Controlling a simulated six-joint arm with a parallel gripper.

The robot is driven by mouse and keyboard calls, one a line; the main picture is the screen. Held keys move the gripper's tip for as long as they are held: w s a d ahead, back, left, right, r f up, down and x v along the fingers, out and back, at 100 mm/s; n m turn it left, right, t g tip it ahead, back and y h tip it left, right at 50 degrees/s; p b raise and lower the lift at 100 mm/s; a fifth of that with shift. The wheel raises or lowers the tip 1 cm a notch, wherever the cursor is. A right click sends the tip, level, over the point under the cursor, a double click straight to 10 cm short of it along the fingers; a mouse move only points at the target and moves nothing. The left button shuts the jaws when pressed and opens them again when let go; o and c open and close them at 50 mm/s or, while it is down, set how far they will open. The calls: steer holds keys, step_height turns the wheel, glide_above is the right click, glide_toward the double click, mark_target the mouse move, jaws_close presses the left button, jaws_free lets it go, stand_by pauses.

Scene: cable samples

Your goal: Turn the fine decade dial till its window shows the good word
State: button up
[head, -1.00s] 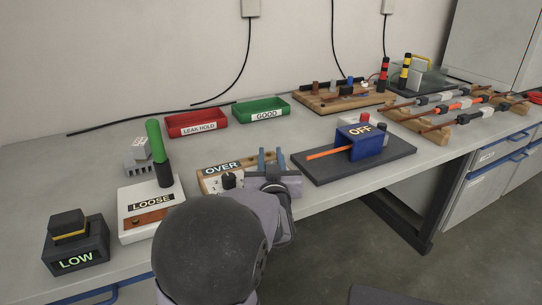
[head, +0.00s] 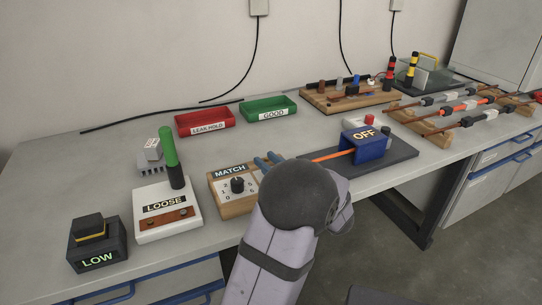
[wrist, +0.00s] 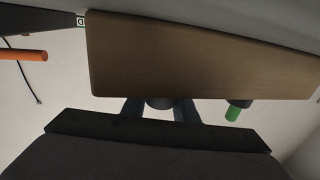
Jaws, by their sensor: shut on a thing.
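The wooden decade box (head: 232,206) stands on the bench with a white front plate. Its window (head: 230,170) reads MATCH. A black pointer dial (head: 237,185) with numbers around it shows on the left of the plate. My gripper (head: 268,161) is at the box's right part, its blue-grey fingers partly showing above my dark wrist. In the wrist view the fingers close on a dark round knob (wrist: 160,102), taken to be the fine dial, below the box's wooden side. My wrist hides this knob in the head view.
A blue OFF block (head: 368,148) with an orange rod is close on the right. Red (head: 204,124) and green (head: 269,110) trays stand behind.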

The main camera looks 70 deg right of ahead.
steer(key=shift+a+n+t+y, duration=0.1)
steer(key=shift+n+t+y, duration=0.2)
steer(key=shift+y, duration=0.1)
steer(key=o, duration=1.1)
steer(key=shift+c, duration=0.2)
step_height(320, 180, up, 10)
steer(key=p, duration=0.2)
